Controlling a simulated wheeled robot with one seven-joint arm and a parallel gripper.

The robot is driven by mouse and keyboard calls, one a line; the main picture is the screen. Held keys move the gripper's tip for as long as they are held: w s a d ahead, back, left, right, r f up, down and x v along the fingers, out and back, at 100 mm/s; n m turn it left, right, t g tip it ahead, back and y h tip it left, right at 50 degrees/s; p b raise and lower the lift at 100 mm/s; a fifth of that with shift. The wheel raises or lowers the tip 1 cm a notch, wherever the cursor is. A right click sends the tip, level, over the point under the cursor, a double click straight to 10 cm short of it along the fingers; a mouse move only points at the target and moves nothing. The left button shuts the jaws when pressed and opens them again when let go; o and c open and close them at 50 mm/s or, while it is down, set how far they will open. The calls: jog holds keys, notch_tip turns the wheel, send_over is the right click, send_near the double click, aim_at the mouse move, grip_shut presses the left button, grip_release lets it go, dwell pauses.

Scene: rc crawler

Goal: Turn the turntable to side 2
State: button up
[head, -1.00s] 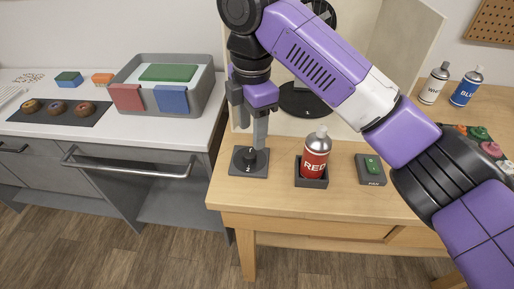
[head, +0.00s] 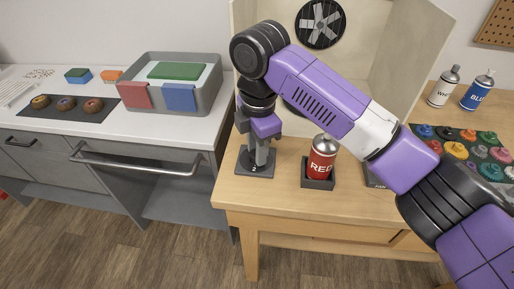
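The turntable, a dark disc inside the cream booth, is almost wholly hidden behind my arm; only a dark sliver (head: 290,108) shows. Which side it faces cannot be seen. In front of the booth, on the wooden table, a dark square dial plate (head: 243,169) carries a knob and a small white mark like a 2. My gripper (head: 259,158) points down at the knob with its fingertips low over the plate. The fingers cover the knob, so I cannot tell whether they grip it.
A red spray can (head: 322,157) stands in a dark holder to the right of the plate. A fan box (head: 375,181) is partly hidden behind my arm. A fan (head: 320,24) is on the booth's back wall. White (head: 442,88) and blue (head: 478,92) cans stand at right.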

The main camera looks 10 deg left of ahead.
grip_shut()
